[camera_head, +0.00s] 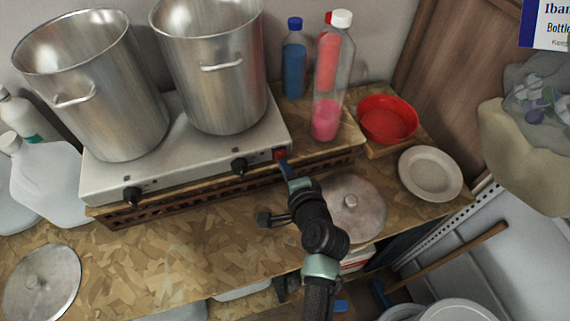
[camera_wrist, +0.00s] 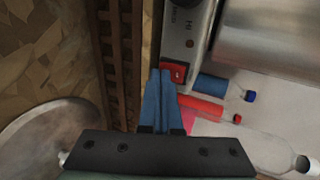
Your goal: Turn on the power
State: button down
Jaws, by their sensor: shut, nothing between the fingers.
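A white two-burner stove (camera_head: 183,160) stands on the raised wooden board. Its red power switch (camera_head: 280,154) sits at the right end of the front panel. In the wrist view the red switch (camera_wrist: 174,72) shows a small pale mark, and I cannot tell whether it is on or off. My gripper (camera_head: 284,164) is shut and empty, with its blue fingertips right at the switch. In the wrist view the fingertips (camera_wrist: 161,73) lie close beside the switch's edge. I cannot tell whether they touch it.
Two steel pots (camera_head: 98,85) (camera_head: 215,65) stand on the stove, with black knobs (camera_head: 239,166) in front. A clear bottle with pink liquid (camera_head: 327,112), a blue bottle (camera_head: 294,60) and a red bowl (camera_head: 387,120) stand right. A lid (camera_head: 358,208) lies near my arm.

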dwell(0.3)
jog(key=shift+w, duration=0.15)
jog(key=shift+w+r+p, duration=0.1)
jog(key=shift+r+p, duration=0.6)
jog(key=shift+r, duration=0.2)
jog(key=shift+a, duration=0.1)
jog(key=shift+f, duration=0.15)
